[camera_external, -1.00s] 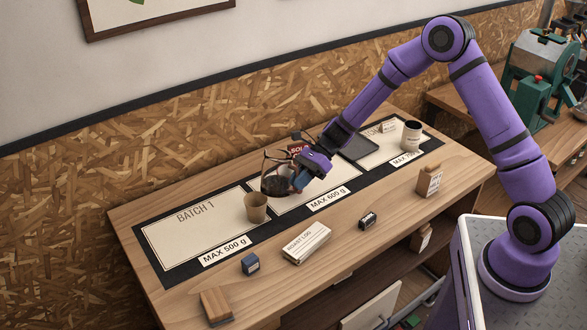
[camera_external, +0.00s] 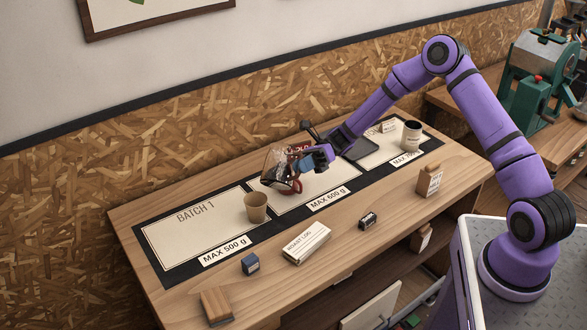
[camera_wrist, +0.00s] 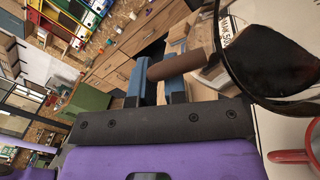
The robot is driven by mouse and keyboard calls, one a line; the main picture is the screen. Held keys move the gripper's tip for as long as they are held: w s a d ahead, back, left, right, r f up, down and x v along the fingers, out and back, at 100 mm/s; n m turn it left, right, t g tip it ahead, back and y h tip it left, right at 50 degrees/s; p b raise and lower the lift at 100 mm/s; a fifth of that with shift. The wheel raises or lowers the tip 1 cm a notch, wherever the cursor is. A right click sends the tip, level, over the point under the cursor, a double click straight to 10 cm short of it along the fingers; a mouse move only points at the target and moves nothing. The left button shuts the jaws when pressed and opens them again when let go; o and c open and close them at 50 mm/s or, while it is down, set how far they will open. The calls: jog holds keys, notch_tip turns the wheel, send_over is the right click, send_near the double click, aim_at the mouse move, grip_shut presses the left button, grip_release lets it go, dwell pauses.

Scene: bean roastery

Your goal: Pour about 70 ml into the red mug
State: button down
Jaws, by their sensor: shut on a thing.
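My gripper (camera_external: 308,164) is shut on the brown handle (camera_wrist: 182,63) of a clear glass jug (camera_external: 274,163), with the handle between its blue fingers (camera_wrist: 154,88). The jug holds something dark (camera_external: 283,176) and looks tilted above the middle panel of the mat. Its dark rim and contents fill the upper right of the wrist view (camera_wrist: 275,58). The red mug (camera_external: 295,187) shows only in part, just below and behind the jug; its rim and handle show at the lower right of the wrist view (camera_wrist: 292,156). I cannot tell whether liquid is flowing; the mug's inside is mostly hidden.
A tan cup (camera_external: 256,208) stands left of the jug, and a pale cup (camera_external: 411,137) stands at the far right. A red-labelled item (camera_external: 299,150) is behind my gripper. A roast log box (camera_external: 306,243) and small blocks lie along the front. The Batch 1 panel (camera_external: 190,235) is mostly clear.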

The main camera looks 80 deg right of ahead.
jog(key=shift+d+f+m+t+y, duration=0.25)
jog(key=shift+d+m+t+y, duration=0.3)
jog(key=shift+m+t+y, duration=0.35)
jog(key=shift+s+d+f+m+t+y, duration=0.1)
jog(key=shift+d+f+m+t+y, duration=0.1)
jog(key=shift+d+m+t+y, duration=0.45)
jog(key=shift+d, duration=0.15)
jog(key=shift+a+t, duration=0.25)
dwell(0.5)
jog(key=shift+d+f+m+t+y, duration=0.25)
jog(key=shift+d+m+t, duration=0.15)
jog(key=shift+m+t, duration=0.3)
dwell(1.4)
